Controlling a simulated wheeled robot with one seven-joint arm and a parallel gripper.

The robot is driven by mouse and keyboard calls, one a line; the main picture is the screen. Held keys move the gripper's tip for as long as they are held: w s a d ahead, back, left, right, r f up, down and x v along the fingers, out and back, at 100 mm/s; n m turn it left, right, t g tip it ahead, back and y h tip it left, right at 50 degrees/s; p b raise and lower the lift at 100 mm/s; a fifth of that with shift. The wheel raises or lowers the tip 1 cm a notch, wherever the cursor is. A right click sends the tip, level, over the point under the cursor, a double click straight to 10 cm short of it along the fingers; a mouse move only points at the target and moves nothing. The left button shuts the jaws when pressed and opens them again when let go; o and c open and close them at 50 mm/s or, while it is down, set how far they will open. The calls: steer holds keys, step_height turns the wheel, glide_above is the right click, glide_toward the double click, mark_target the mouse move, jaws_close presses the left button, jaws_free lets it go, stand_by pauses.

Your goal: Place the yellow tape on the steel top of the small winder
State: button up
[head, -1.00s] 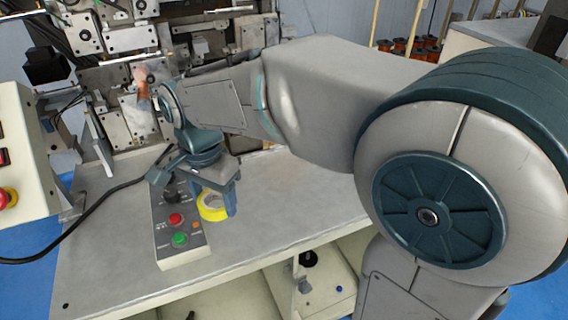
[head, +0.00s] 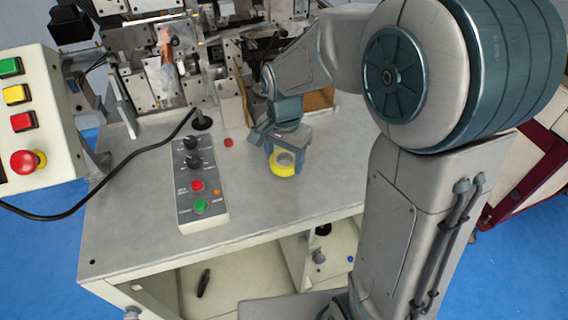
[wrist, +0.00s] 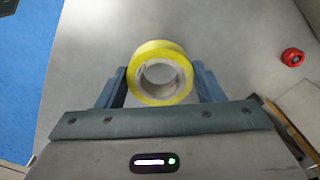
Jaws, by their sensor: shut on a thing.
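The yellow tape (head: 283,164) is a roll with a pale core. It is between the fingers of my gripper (head: 284,160), over the right part of the steel top (head: 140,208) of the small winder. In the wrist view the tape (wrist: 160,73) sits between the two blue-grey fingers of my gripper (wrist: 160,85), its hole facing the camera. My gripper is shut on it. I cannot tell whether the tape touches the steel top or is a little above it.
A control box (head: 199,187) with knobs and buttons stands left of the tape. A button panel (head: 33,120) is at the far left, with a black cable (head: 125,179) across the top. Winder machinery (head: 165,62) stands behind. Bare steel surrounds the tape.

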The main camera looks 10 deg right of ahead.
mark_target(284, 167)
steer(key=shift+f, duration=1.65)
steer(key=shift+f, duration=0.15)
steer(key=o, duration=1)
